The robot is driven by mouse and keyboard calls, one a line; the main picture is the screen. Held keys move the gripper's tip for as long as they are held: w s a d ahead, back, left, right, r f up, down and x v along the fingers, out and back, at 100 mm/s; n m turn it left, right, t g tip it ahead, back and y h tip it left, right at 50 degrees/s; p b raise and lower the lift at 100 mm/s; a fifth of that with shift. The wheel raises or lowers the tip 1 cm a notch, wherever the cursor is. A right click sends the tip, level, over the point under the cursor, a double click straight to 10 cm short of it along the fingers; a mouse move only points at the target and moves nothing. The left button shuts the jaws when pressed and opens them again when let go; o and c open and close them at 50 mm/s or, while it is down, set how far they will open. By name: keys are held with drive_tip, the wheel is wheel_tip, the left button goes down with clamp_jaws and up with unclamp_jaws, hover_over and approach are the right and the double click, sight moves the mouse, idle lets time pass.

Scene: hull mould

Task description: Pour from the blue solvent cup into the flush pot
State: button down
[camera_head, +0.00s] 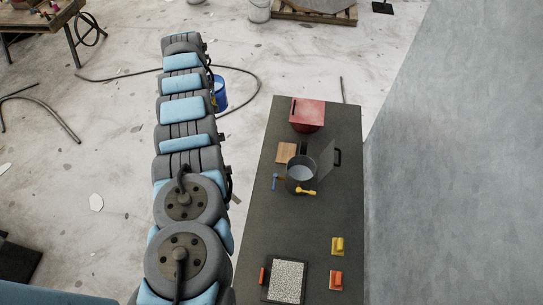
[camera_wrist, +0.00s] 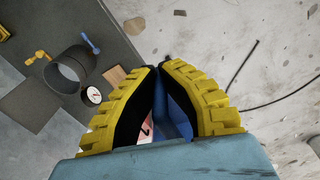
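The blue solvent cup (camera_head: 220,92) shows in the head view just right of my arm's far end, left of the dark table and over the floor. It looks roughly upright. My gripper (camera_wrist: 160,69) has its two yellow-backed fingers closed around the blue cup (camera_wrist: 177,115) in the wrist view; most of the cup is hidden by the fingers. In the head view my arm hides most of the gripper. The flush pot, a dark open cylinder (camera_head: 301,184), stands on the table with a grey inside, apart from the cup. It also shows at upper left in the wrist view (camera_wrist: 70,73).
The dark table (camera_head: 265,235) carries a red box (camera_head: 307,114), a wooden block (camera_head: 286,152), a grey plate (camera_head: 326,160) beside the pot, and a yellow handle (camera_head: 306,191). A round gauge (camera_wrist: 92,95) sits by the pot. A hose (camera_head: 250,98) lies on the floor.

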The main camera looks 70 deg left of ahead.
drive_tip(key=w+d+f+m, duration=0.1)
drive_tip(key=w+f+m, duration=0.1)
drive_tip(key=w+f, duration=0.4)
drive_tip(key=shift+d+f+m+b, duration=0.3)
drive_tip(key=shift+b, duration=0.1)
idle(0.6)
drive_tip(key=shift+w+d+f, duration=0.2)
drive_tip(key=shift+d+f, duration=0.05)
drive_tip(key=shift+f, duration=0.25)
drive_tip(key=shift+w+d+f, duration=0.1)
drive_tip(key=shift+f, duration=0.05)
drive_tip(key=shift+w+d+f+m, duration=0.25)
drive_tip(key=shift+w+f, duration=0.25)
drive_tip(key=shift+w, duration=0.05)
drive_tip(key=shift+w+d+f+m, duration=0.25)
drive_tip(key=shift+w+f, duration=0.2)
drive_tip(key=shift+w, duration=0.05)
drive_tip(key=shift+w+f, duration=0.15)
drive_tip(key=shift+w+d+f, duration=0.15)
drive_tip(key=shift+w+d, duration=0.05)
